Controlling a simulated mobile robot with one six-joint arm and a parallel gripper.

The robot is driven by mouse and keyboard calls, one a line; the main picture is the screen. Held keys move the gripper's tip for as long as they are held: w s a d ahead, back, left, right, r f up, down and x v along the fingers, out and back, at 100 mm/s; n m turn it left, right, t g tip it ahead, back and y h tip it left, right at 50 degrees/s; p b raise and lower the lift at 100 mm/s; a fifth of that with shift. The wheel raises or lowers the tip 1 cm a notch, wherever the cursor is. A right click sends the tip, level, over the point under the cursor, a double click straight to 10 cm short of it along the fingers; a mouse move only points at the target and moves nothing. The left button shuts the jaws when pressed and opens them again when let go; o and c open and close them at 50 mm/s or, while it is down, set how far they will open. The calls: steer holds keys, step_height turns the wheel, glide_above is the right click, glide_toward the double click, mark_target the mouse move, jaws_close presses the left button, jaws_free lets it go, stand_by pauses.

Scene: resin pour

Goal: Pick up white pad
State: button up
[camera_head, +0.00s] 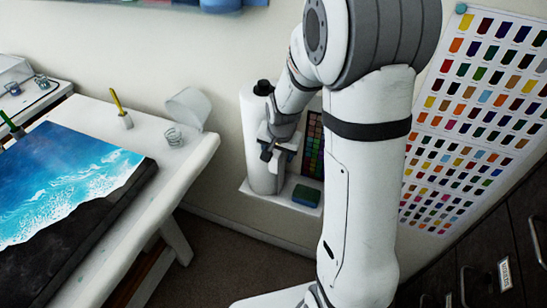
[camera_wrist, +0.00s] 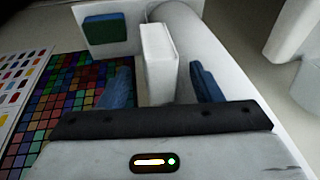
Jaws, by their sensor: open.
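The white pad (camera_wrist: 157,60) is a small upright white block in the wrist view. It stands between the blue fingers of my open gripper (camera_wrist: 162,80), with a gap visible on each side. Its lower end is hidden behind the gripper body. In the head view my gripper (camera_head: 270,146) is beside the white cylinder, above the small white shelf. The pad cannot be told apart clearly there.
A green and blue sponge (camera_head: 306,195) lies on the white shelf (camera_head: 285,208), near a white cylinder (camera_head: 259,150). A colour grid (camera_head: 314,150) is close behind. A white worktable with a blue painting (camera_head: 75,175) stands to the left.

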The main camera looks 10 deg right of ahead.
steer(key=shift+c, duration=0.3)
steer(key=c, duration=1.2)
jaws_close()
steer(key=shift+r, duration=0.15)
step_height(320, 180, up, 27)
steer(key=b, duration=0.2)
steer(key=s+a+r, duration=0.2)
steer(key=s+a, duration=0.1)
steer(key=s, duration=0.2)
steer(key=shift+a+r+b, duration=0.15)
steer(key=shift+a+b, duration=0.1)
steer(key=shift+b, duration=0.05)
